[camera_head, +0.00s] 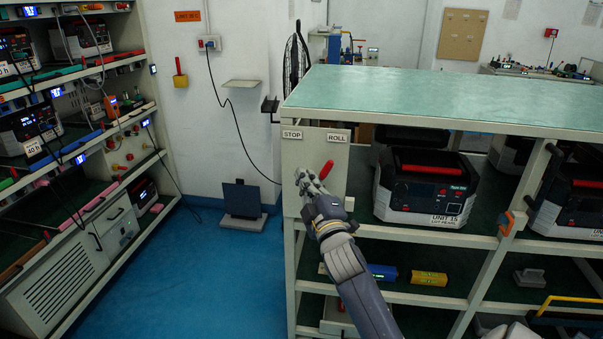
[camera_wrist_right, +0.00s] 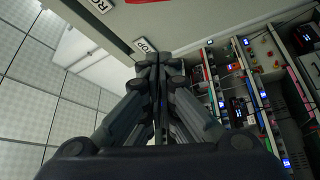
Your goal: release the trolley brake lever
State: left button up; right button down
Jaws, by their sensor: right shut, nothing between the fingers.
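The brake lever is a red handle (camera_head: 327,169) on the pale end panel (camera_head: 341,187) of the green-topped trolley (camera_head: 440,95). It leans up to the right, below the ROLL label (camera_head: 337,138). The STOP label (camera_head: 292,135) is at the panel's upper left. My right gripper (camera_head: 303,178) is shut and empty, just left of the handle and below STOP. I cannot tell whether it touches the lever. In the right wrist view the shut fingers (camera_wrist_right: 153,62) point towards the panel, and a partly cut label (camera_wrist_right: 100,5) shows. My left gripper is not in view.
Boxed units, one marked UNIT 15 (camera_head: 427,180), stand on the trolley's shelf. Blue (camera_head: 382,272) and yellow (camera_head: 429,278) blocks lie lower. A rack of devices (camera_head: 65,265) stands at the left. The blue floor (camera_head: 185,280) between rack and trolley is mostly clear.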

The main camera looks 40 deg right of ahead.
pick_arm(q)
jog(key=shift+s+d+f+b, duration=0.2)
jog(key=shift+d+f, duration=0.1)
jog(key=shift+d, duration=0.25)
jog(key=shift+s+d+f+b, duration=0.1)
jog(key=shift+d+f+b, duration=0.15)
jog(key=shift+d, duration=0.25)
pick_arm(e)
jog(key=v, duration=0.5)
jog(key=shift+s+d, duration=0.25)
jog(key=shift+s, duration=0.2)
jog(key=shift+f, duration=0.1)
